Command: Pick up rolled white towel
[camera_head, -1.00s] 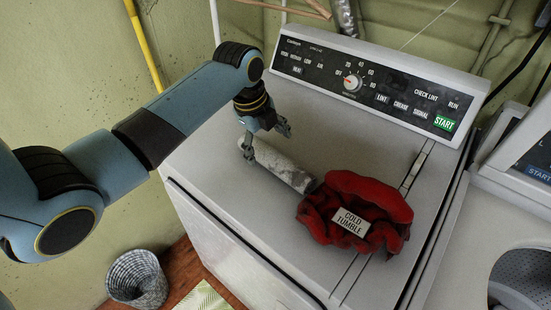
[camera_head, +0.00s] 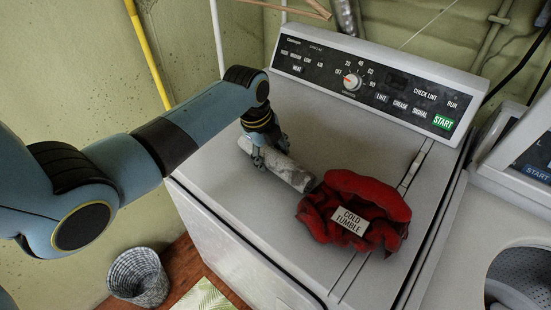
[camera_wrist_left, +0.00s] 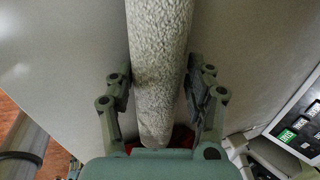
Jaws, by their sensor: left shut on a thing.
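The rolled white towel (camera_head: 288,170) lies on top of the dryer, its lower right end close to a red cloth. My left gripper (camera_head: 269,152) is over the towel's upper left part, with its fingers on either side of it. In the left wrist view the textured towel (camera_wrist_left: 158,60) runs between the two fingers of my left gripper (camera_wrist_left: 164,95), which are shut on it. My right gripper is not in view.
The crumpled red cloth (camera_head: 375,190) with a "COLD TUMBLE" card (camera_head: 350,220) sits beside the towel. The dryer's control panel (camera_head: 370,85) rises behind. A woven basket (camera_head: 138,278) stands on the floor. The dryer top (camera_head: 225,190) in front of the towel is clear.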

